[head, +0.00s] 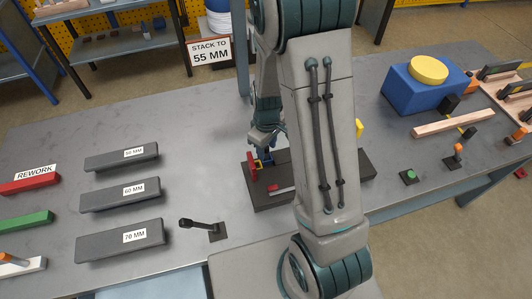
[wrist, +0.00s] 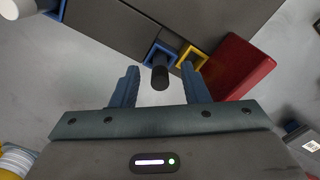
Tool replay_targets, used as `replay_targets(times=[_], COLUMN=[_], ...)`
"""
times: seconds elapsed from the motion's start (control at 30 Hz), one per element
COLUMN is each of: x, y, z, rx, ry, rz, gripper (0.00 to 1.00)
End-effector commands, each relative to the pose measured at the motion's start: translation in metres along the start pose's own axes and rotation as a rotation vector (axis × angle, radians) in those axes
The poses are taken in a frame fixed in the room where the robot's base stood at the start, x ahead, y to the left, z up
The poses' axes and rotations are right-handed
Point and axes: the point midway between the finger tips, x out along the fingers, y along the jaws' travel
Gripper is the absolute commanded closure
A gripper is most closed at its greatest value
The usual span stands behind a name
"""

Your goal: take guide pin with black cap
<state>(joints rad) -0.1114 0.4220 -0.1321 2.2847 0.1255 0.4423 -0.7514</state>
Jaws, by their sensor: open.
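A black-capped pin (wrist: 160,77) shows in the wrist view as a dark round end in front of a blue square frame (wrist: 157,50). My gripper (wrist: 166,74) is open, with one blue-grey finger on each side of the cap and a visible gap to each. The frame sits at the edge of a dark grey block (wrist: 115,22). In the head view my gripper (head: 265,152) is low over the dark fixture (head: 268,200); the arm hides part of the fixture, and I cannot make out the pin there.
A yellow square frame (wrist: 191,57) and a red block (wrist: 236,65) stand close right of the cap. A white round end (wrist: 12,8) shows upper left. A black lever (head: 200,224) stands in front of the fixture; labelled grey bars (head: 120,195) lie left.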

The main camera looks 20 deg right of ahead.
Motion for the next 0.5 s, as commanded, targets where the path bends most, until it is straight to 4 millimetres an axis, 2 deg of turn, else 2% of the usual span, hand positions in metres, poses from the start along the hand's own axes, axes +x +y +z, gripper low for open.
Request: replay_targets(times=[0.2,0.5], x=[0.021,0.023], y=[0.000,0.000], z=[0.000,0.000], rx=[0.001,0.001], ry=[-0.001,0.001], rz=[-0.001,0.001], gripper=[0.59,0.59])
